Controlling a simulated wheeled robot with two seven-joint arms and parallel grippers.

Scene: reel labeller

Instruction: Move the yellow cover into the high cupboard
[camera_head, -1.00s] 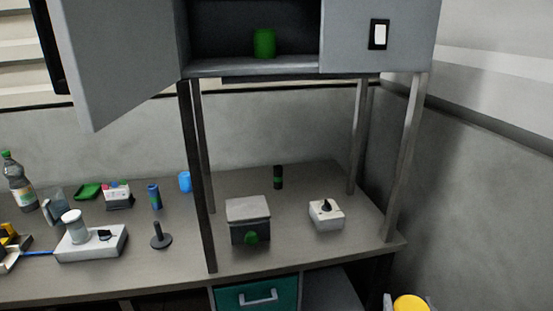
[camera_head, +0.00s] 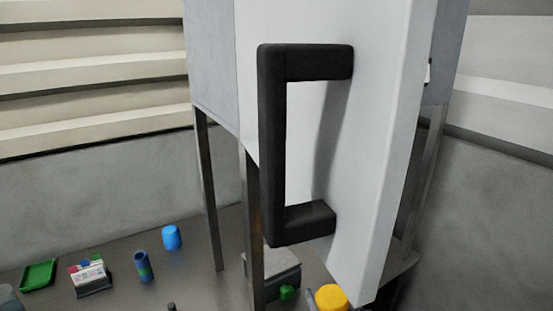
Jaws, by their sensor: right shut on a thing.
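The yellow cover (camera_head: 332,297) shows at the bottom edge of the head view, just left of the lower end of the cupboard door; only its upper part is in the picture. My right gripper (camera_head: 322,293) is shut on it, with only a small grey part of a finger visible. The high cupboard (camera_head: 214,60) stands on tall legs. Its open door (camera_head: 385,130), with a large black handle (camera_head: 272,140), fills the middle of the view very close to the camera and hides the cupboard's inside. My left gripper is not in view.
The bench holds a blue cup (camera_head: 172,237), a dark blue can (camera_head: 143,266), a small box of colored items (camera_head: 90,277), a green tray (camera_head: 39,274) and a grey box (camera_head: 272,270) under the cupboard. Cupboard legs (camera_head: 208,190) stand on the bench. The door's lower corner is near the cover.

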